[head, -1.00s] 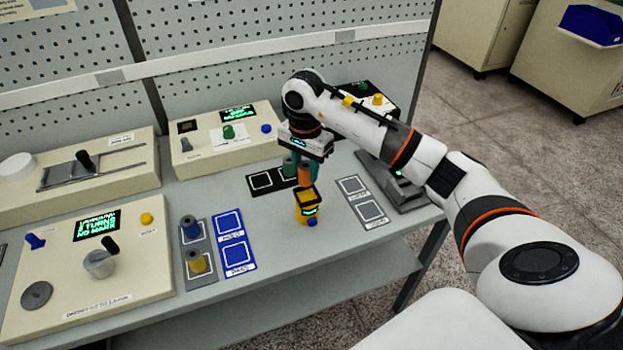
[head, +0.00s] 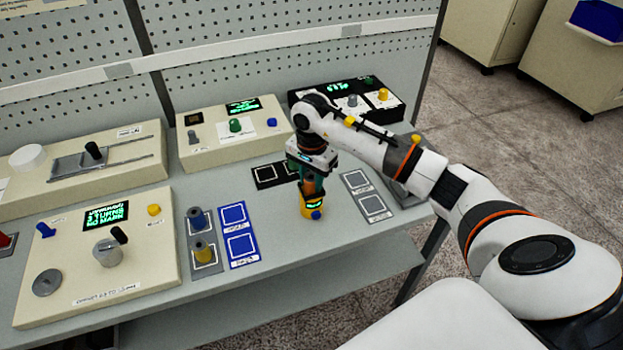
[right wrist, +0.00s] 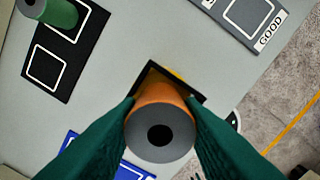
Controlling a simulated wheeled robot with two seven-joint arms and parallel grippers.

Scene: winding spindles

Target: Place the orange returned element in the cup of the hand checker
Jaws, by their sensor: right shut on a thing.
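The orange element (head: 311,187) is upright between the fingers of my right gripper (head: 312,182), which is shut on it. In the right wrist view the orange element (right wrist: 164,95) shows its grey top with a dark hole, between the green fingers (right wrist: 160,120). The yellow hand checker (head: 312,208) stands on the table right beneath, with a lit green display and a blue button. Its black square cup rim (right wrist: 150,74) shows around the element's lower end. I cannot tell how deep the element sits in the cup. My left gripper is not in view.
A black two-square mat (head: 270,175) lies behind the checker; a green element (right wrist: 58,10) stands on it. A grey mat (head: 367,192) lies right, blue squares (head: 238,232) left. Blue and yellow spindles (head: 201,250) stand farther left. The table around the checker is clear.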

